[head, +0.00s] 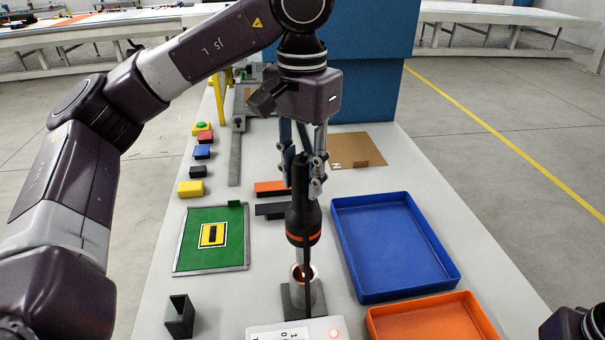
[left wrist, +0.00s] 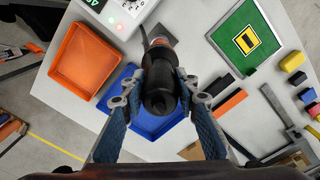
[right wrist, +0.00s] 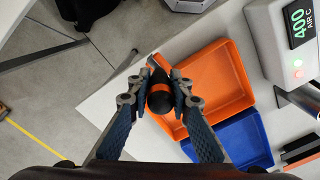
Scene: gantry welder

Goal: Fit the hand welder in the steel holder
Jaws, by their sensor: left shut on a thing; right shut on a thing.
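The hand welder (head: 303,218), black with an orange band, hangs upright with its lower end down. My left gripper (head: 303,180) is shut around its upper part; the welder also shows in the left wrist view (left wrist: 160,88). The steel holder (head: 316,294), a short cup on a dark base plate, stands directly below the welder. A thin dark strip runs down across the cup, and whether the welder's tip is inside its mouth cannot be told. My right gripper (right wrist: 160,92) is shut on a black and orange tool (right wrist: 160,100), off to the right of the bench.
A white control box (right wrist: 280,45) reading 400 stands close in front of the holder. A blue tray (head: 395,245) and an orange tray (head: 425,320) lie to the right. A green mat (head: 190,252) and a dark block (head: 179,316) lie to the left.

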